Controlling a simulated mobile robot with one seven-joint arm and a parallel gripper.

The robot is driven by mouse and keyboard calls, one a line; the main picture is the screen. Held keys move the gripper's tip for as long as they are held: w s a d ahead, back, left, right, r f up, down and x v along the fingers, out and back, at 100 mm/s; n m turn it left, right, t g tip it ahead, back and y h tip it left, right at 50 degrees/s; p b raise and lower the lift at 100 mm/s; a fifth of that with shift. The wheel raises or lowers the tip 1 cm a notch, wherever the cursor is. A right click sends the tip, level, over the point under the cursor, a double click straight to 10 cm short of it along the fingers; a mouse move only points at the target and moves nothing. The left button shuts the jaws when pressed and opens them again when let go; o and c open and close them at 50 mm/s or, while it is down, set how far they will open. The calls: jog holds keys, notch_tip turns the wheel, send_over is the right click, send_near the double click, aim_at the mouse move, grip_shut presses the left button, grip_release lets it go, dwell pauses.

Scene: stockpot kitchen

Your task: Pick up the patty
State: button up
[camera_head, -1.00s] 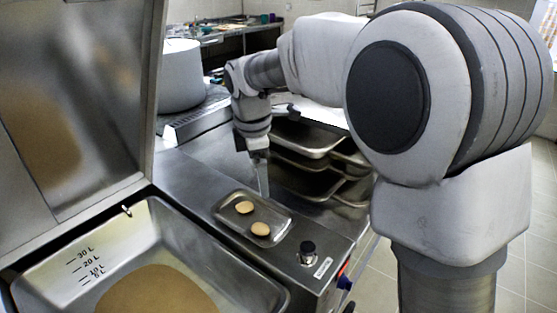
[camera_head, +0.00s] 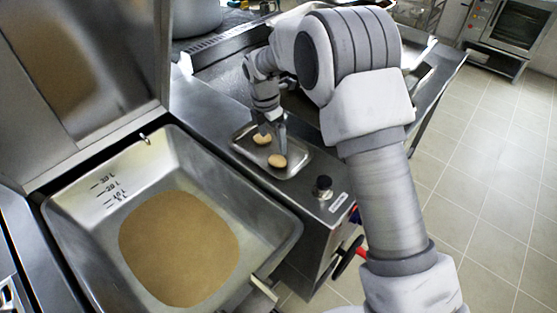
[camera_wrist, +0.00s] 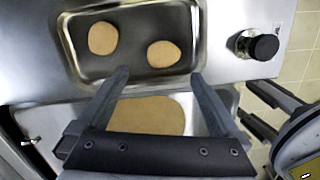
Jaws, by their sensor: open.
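Two round tan patties lie apart on a small metal tray (camera_head: 297,166). The nearer patty (camera_head: 277,161) is at the tray's front; it also shows in the wrist view (camera_wrist: 163,54), just past my fingertips and in line with the gap between them. The farther patty (camera_head: 262,138) is at the back of the tray, partly behind my gripper, and shows whole at the upper left in the wrist view (camera_wrist: 102,38). My gripper (camera_wrist: 160,75) is open and empty, pointing down over the tray; its exact height is unclear.
A deep metal pan (camera_head: 283,222) with a brown base stands left of the tray, its lid (camera_head: 85,75) raised. A black knob (camera_head: 323,183) sticks up from the counter at the front right. A large pot (camera_head: 197,15) and stacked trays stand behind. Tiled floor lies right.

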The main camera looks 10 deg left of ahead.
aim_at(278, 159)
notch_tip(278, 159, down, 3)
jog(key=shift+w+d+r, duration=0.15)
jog(key=f, duration=0.2)
jog(key=d+f, duration=0.1)
jog(key=f, duration=0.2)
jog(key=shift+w+p, duration=0.1)
jog(key=shift+p, duration=0.25)
jog(key=c, duration=1.3)
jog(key=shift+c, duration=0.2)
